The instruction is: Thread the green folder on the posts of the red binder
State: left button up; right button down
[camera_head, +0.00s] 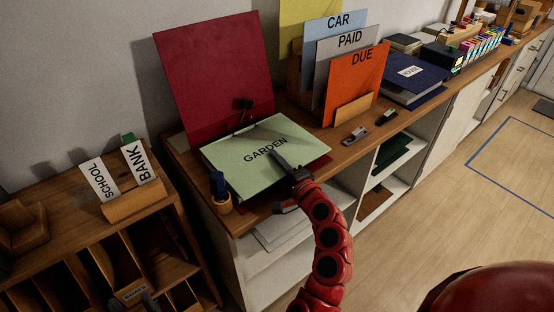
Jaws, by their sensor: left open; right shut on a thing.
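The red binder (215,80) stands open on the wooden counter, its cover upright against the wall. A black clip-like part (243,104) with a thin wire shows at its hinge. The green folder (240,178), labelled GARDEN, lies flat or nearly flat over the binder's lower side. Whether its holes are around the posts cannot be seen. My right gripper (287,172) is shut on the folder's front right edge, one dark finger on top. A grey tip at the bottom left appears to be my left gripper (148,301), apart from the folder, mostly cut off.
A sorter with CAR, PAID and DUE (355,83) cards stands behind right. A SCHOOL and BANK card holder (133,202) is at left.

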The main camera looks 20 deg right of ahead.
jog(key=shift+f+b, duration=0.2)
jog(key=shift+b, duration=0.1)
dwell(0.4)
jog(key=c, duration=0.9)
grip_release()
jog(key=shift+c, duration=0.2)
jog(key=shift+f, duration=0.1)
jog(key=shift+a+f, duration=0.1)
jog(key=shift+f, duration=0.05)
jog(key=shift+s, duration=0.1)
